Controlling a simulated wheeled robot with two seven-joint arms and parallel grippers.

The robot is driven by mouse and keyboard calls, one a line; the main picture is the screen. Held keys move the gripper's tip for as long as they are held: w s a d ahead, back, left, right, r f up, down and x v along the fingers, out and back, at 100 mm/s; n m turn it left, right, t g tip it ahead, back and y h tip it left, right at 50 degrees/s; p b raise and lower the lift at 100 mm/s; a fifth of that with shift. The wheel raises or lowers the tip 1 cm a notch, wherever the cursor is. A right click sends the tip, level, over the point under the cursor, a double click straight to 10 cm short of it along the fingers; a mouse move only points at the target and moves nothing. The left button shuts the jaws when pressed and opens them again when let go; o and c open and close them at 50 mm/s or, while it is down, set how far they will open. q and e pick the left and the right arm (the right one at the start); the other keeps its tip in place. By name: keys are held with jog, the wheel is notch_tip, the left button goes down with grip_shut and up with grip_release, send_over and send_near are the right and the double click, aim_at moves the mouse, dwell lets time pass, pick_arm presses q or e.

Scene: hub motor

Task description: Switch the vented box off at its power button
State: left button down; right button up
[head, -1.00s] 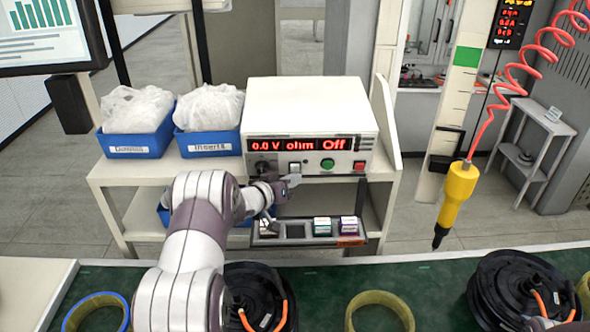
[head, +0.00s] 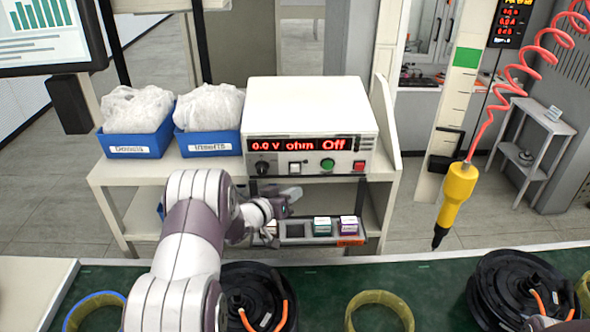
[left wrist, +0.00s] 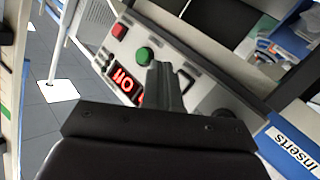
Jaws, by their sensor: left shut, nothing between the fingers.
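The white vented box (head: 312,100) stands on the shelf, its red display (head: 300,144) reading "0.0 V ohm Off". Its front has a black knob (head: 262,168), a pale square button (head: 295,168), a round green button (head: 327,163) and a red button (head: 359,166). I cannot tell from labels which is the power button. My left gripper (head: 290,197) is shut and empty, below and in front of the panel, apart from it. In the left wrist view its closed fingers (left wrist: 164,80) cover part of the panel, beside the green button (left wrist: 144,56). My right gripper is not visible.
Two blue bins (head: 137,145) with white bags stand left of the box. A lower tray (head: 300,230) holds small coloured blocks. A yellow tool (head: 457,195) hangs on a red coiled cable at the right. Hub motors (head: 510,290) and rings (head: 380,310) lie on the green bench.

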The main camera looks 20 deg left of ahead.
pick_arm(q)
jog(key=s+d+f, duration=0.1)
jog(key=s+d, duration=0.2)
jog(key=s, duration=0.3)
jog(key=shift+s+p, duration=0.15)
jog(key=shift+p, duration=0.3)
